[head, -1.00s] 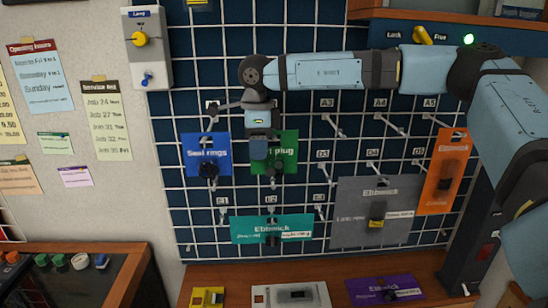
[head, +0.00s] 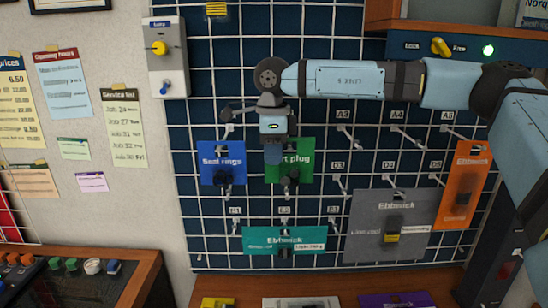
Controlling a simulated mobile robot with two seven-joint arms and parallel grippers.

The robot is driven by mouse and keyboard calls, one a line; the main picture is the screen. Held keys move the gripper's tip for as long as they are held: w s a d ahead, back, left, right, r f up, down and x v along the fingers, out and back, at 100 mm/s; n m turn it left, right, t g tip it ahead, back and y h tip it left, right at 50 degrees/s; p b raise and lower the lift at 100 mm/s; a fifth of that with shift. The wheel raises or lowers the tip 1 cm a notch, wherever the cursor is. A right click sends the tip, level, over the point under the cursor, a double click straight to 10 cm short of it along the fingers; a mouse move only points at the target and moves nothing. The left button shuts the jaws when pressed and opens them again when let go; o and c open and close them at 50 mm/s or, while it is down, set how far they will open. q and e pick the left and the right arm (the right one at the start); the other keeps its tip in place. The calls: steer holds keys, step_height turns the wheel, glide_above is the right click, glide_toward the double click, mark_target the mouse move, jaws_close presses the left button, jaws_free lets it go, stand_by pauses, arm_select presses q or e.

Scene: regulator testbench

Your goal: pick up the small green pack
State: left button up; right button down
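The small green pack (head: 302,160), with a label ending in "rt plug", hangs on the wire grid board, right of the blue "Seal rings" pack (head: 211,152). My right gripper (head: 273,158) is in front of the left part of the green pack and hides the start of its label. A dark item shows low on the pack. The fingers are seen from behind, so their opening and any contact with the pack cannot be told. My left gripper is not in view.
A teal pack (head: 258,240) hangs below, with a grey pack (head: 358,235) and an orange pack (head: 466,172) to the right. Several bare hooks stick out between. A wooden counter (head: 350,282) runs below the grid, and a shelf is at upper right.

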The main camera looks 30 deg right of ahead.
steer(key=s+a+b, duration=0.3)
steer(key=s+a, duration=0.5)
steer(key=s, duration=0.5)
steer(key=shift+s+a, duration=0.15)
steer(key=shift+s, duration=0.25)
